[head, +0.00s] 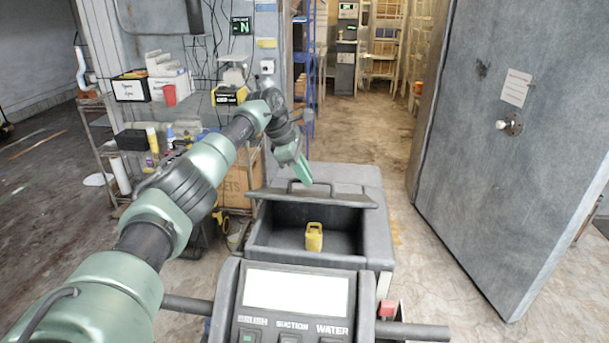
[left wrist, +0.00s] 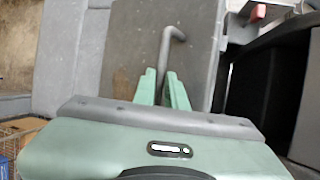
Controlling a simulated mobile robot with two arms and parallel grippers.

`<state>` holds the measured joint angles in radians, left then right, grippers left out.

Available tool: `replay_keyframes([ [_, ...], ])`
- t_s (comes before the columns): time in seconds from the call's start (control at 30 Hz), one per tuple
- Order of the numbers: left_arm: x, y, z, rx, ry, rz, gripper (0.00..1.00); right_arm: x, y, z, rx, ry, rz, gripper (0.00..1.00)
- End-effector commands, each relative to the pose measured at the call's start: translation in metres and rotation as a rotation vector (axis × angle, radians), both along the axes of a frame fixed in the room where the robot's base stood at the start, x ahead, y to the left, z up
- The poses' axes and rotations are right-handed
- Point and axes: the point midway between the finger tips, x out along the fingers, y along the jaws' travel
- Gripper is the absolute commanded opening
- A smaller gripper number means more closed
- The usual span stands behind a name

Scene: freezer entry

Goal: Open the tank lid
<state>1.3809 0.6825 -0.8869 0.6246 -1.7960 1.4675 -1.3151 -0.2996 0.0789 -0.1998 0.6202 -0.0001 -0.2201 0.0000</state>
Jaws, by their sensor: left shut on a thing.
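The tank lid (head: 345,198) is a dark grey panel, raised at the far side of the tank and seen nearly edge-on in the head view. The tank (head: 262,235) is open below it, and a small yellow canister (head: 314,238) stands inside. My left gripper (head: 301,172) is at the lid's bent bar handle, shut on it. In the left wrist view, the green fingertips (left wrist: 163,82) are on either side of the handle (left wrist: 166,46), against the lid's grey face (left wrist: 130,50). My right gripper is in neither view.
A cleaning machine's console (head: 297,290) with brush, suction and water labels is right in front. A loaded cart (head: 105,150) stands at the left. A large grey door (head: 510,150) stands open at the right. Floor (head: 365,130) is clear beyond the tank toward the shelves.

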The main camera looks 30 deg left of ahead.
Motion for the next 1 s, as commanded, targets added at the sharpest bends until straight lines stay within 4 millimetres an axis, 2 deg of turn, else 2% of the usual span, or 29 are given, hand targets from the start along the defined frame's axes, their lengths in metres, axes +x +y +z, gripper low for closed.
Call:
replay_keyframes([
  [0.07,0.000,0.003,-0.004,0.007,-0.001,0.006,0.00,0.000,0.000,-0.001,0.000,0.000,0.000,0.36],
  [0.1,0.000,0.003,-0.004,0.006,0.000,0.006,0.24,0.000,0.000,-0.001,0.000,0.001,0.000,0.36],
  [0.13,0.000,0.003,-0.004,0.006,0.001,0.005,0.32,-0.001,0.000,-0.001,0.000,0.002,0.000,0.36],
  [0.17,0.000,0.002,-0.004,0.006,0.001,0.005,0.34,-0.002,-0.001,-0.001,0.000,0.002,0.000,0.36],
  [0.53,-0.001,0.003,0.002,0.002,-0.002,0.004,0.34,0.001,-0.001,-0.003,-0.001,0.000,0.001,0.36],
  [0.9,-0.017,0.021,0.053,0.002,0.003,0.004,0.34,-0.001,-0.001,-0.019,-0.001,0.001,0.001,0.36],
  [1.0,-0.020,0.023,0.060,0.002,0.004,0.004,0.34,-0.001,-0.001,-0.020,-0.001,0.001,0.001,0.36],
])
